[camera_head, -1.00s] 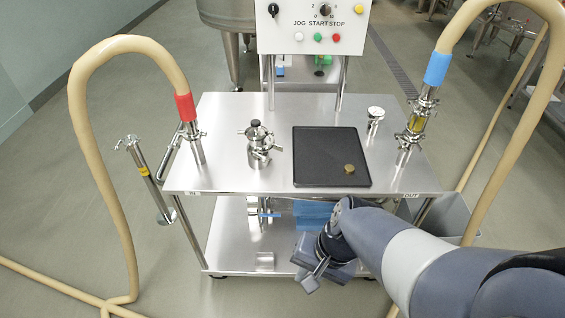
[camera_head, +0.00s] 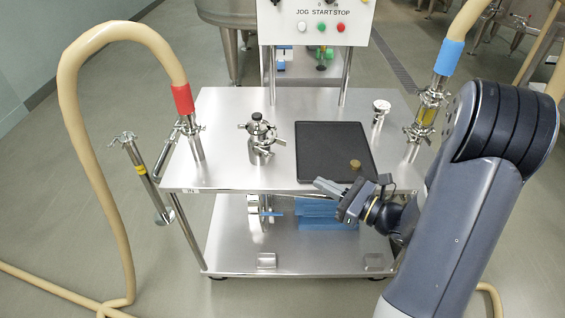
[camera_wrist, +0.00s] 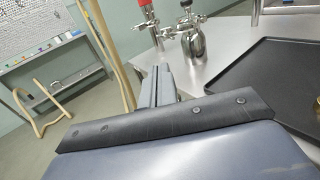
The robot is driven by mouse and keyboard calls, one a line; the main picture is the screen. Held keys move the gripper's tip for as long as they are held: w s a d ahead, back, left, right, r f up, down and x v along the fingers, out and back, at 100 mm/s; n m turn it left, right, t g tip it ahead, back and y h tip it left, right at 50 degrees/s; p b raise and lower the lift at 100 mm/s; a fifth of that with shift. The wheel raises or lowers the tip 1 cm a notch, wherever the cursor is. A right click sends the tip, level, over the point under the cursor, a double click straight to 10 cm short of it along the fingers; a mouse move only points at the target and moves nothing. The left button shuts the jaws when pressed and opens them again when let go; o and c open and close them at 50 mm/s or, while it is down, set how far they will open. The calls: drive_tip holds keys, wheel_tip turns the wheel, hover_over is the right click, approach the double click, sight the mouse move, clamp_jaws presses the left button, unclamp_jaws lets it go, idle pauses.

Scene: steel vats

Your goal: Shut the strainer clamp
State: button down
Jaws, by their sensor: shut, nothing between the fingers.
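A small upright steel body with a black knob on top, which looks like the strainer (camera_head: 259,150), stands left of centre on the steel table. Clamp parts (camera_head: 262,138) stick out around its upper part; whether the clamp is open is too small to tell. It also shows at the top of the wrist view (camera_wrist: 194,45). My gripper (camera_head: 326,186) is shut and empty at the table's front edge, right of the strainer and apart from it. Its fingers (camera_wrist: 160,84) point toward the table in the wrist view, their tips slightly left of the strainer.
A black tray (camera_head: 320,135) with a brass piece (camera_head: 355,164) lies right of the strainer. Hose fittings rise at left (camera_head: 194,145) and right (camera_head: 426,115). A gauge (camera_head: 380,110) stands at back right. A control box (camera_head: 315,20) stands behind.

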drive_tip(key=p+x, duration=0.1)
drive_tip(key=x, duration=1.3)
drive_tip(key=shift+p, duration=0.4)
drive_tip(key=shift+s, duration=0.15)
